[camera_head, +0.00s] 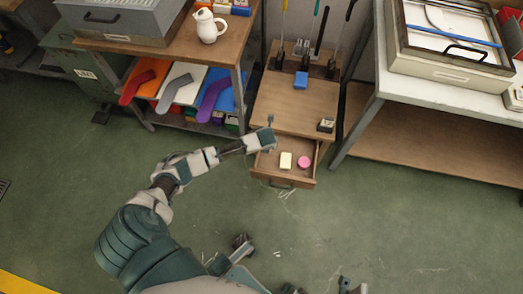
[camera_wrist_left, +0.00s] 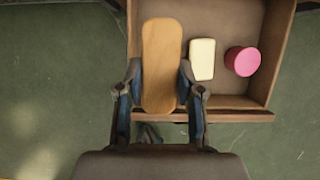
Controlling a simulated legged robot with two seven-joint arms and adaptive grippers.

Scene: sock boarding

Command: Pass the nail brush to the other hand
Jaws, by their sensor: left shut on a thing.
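In the left wrist view a long wooden piece with rounded ends, which I take as the nail brush (camera_wrist_left: 161,60), lies between the two fingers of my left gripper (camera_wrist_left: 161,88). The fingers are shut on its near half, and no bristles show from above. In the head view my left gripper (camera_head: 268,136) is at the left side of the open drawer (camera_head: 283,183); the brush cannot be made out there. The wrist view does not show clearly whether the brush still touches the drawer bottom.
A cream block (camera_head: 285,160) and a pink round thing (camera_head: 304,162) lie in the drawer, right of the brush. The wooden cabinet top (camera_head: 290,98) holds a blue block (camera_head: 300,80) and a small dark-and-white thing (camera_head: 326,125).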

